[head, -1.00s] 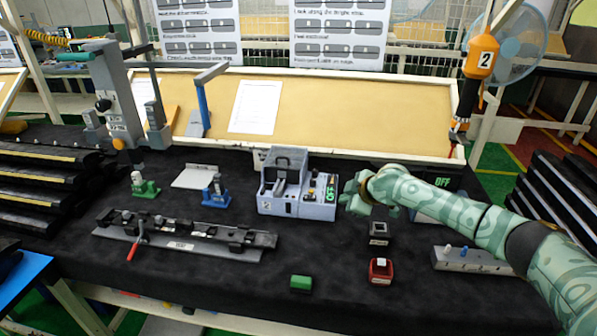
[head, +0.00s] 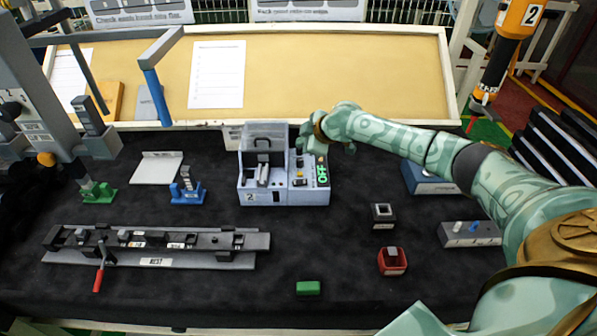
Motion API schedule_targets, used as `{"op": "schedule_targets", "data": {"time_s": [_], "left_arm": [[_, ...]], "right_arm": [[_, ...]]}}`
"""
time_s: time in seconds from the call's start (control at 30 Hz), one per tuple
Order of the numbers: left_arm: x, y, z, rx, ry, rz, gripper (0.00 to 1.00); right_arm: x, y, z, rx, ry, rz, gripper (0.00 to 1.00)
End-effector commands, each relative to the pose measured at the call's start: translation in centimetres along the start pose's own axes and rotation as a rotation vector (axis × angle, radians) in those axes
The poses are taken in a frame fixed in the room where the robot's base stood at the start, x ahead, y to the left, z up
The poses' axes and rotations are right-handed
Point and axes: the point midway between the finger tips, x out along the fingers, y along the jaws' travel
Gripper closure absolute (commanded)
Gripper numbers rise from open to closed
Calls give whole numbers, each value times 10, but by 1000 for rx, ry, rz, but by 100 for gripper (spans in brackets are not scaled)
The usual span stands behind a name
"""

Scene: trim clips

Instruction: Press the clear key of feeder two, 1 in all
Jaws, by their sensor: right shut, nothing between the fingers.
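Feeder two (head: 268,198) is a light grey-blue box at the middle back of the black table, with a "2" on its front and a clear-lidded bay on its left. Its right side carries a key panel (head: 299,170) with small keys and a dark strip reading "OFF" in green. I cannot read which key is the clear key. My right gripper (head: 312,150) is shut and empty at the panel's upper end, its arm reaching in from the right. Whether its tips touch a key is hidden. My left gripper is not in view.
A long rail fixture (head: 160,242) with a red handle lies front left. Green (head: 99,192) and blue (head: 187,191) clamps stand behind it. A black block (head: 382,215), a red block (head: 392,262) and a green block (head: 308,288) lie front right. An orange tool (head: 508,40) hangs upper right.

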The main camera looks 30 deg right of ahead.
Motion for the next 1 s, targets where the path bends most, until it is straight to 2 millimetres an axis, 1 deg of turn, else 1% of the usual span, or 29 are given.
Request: {"op": "schedule_targets", "data": {"time_s": [0.13, 0.27, 0.37, 0.67, 0.83, 1.0], "left_arm": [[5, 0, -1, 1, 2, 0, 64], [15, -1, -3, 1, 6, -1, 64], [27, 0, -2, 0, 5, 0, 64], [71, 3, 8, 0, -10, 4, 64], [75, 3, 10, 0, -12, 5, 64], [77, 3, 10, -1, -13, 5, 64]], "right_arm": [[3, -2, 2, 0, 0, 0, 100], [10, -8, 8, -1, 0, 0, 100], [18, -13, 14, 0, -1, -1, 100], [49, -36, 36, -1, -2, -2, 100], [58, -42, 42, 1, -1, -1, 100], [62, -45, 45, 1, 0, 0, 100]]}}
